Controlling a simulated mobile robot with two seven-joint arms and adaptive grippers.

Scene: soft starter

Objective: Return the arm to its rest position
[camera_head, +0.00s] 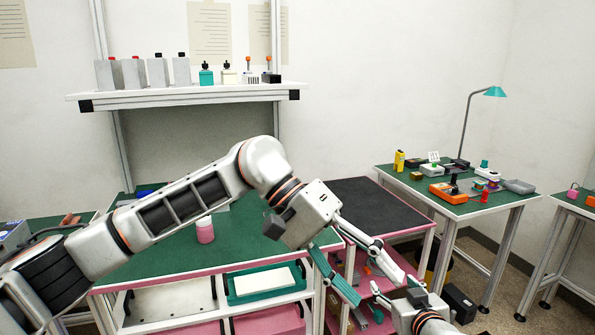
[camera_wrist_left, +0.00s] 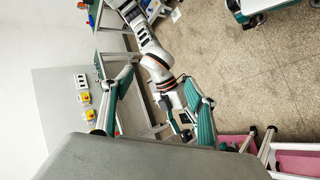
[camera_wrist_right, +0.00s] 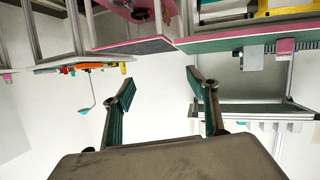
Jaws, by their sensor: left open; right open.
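My left arm crosses the head view from the left, raised above the green-topped workbench (camera_head: 160,255). Its left gripper (camera_head: 368,272) points down and to the right, with its fingers spread. The left wrist view shows the two teal-padded fingers of this gripper (camera_wrist_left: 160,76) apart and nothing between their pads; another arm of mine lies beyond them. My right gripper (camera_wrist_right: 161,77) is open and empty in the right wrist view. In the head view, part of my right arm shows at the bottom right, close to the left fingers; whether they touch cannot be told.
A black-topped cart (camera_head: 375,205) is just beyond the left gripper. A shelf (camera_head: 190,95) holds several bottles. A side table (camera_head: 470,208) with a lamp (camera_head: 495,92) stands right; floor between is partly clear.

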